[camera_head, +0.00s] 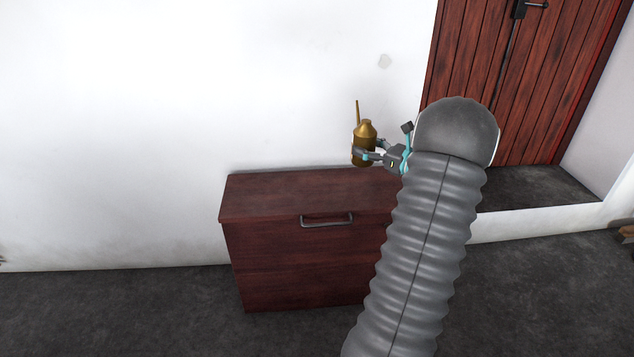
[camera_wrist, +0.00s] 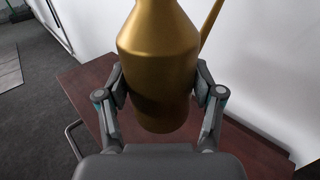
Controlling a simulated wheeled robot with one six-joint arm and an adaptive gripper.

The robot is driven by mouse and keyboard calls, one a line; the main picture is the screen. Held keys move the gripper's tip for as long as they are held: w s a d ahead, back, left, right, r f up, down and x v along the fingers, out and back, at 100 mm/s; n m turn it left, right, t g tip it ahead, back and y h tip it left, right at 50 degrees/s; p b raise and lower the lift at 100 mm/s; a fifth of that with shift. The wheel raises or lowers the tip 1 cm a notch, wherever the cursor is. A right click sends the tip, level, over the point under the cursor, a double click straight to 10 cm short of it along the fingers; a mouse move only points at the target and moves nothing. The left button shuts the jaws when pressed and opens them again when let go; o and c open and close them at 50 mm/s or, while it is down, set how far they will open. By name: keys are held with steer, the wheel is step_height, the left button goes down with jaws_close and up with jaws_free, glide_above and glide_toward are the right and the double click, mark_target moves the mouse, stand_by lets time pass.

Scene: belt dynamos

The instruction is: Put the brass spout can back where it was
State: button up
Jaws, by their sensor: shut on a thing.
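The brass spout can (camera_head: 364,135) is upright in my gripper (camera_head: 366,155), with its thin spout rising at the left in the head view. In the wrist view the can (camera_wrist: 158,65) fills the middle, and its spout shows at the upper right. The two fingers of my gripper (camera_wrist: 160,92) press on both sides of the can's body. The can is over the back right part of the dark red wooden cabinet top (camera_head: 290,190). It appears to be held above the top; the exact gap is hard to tell.
The cabinet (camera_head: 300,250) has a metal handle (camera_head: 327,220) on its front and stands against a white wall (camera_head: 180,120). Its visible top is bare. A red plank door (camera_head: 540,70) is at the right. Dark floor (camera_head: 120,310) lies open at the left.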

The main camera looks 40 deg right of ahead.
steer(key=w+a+f, duration=0.2)
steer(key=a, duration=0.1)
steer(key=w+a+f, duration=0.2)
steer(key=a, duration=0.1)
steer(key=w+a+f, duration=0.2)
steer(key=a, duration=0.1)
steer(key=shift+w+f, duration=0.2)
steer(key=shift+f, duration=0.1)
steer(key=shift+d+f, duration=0.1)
steer(key=shift+f, duration=1.85)
steer(key=shift+f, duration=0.1)
steer(key=o, duration=1.5)
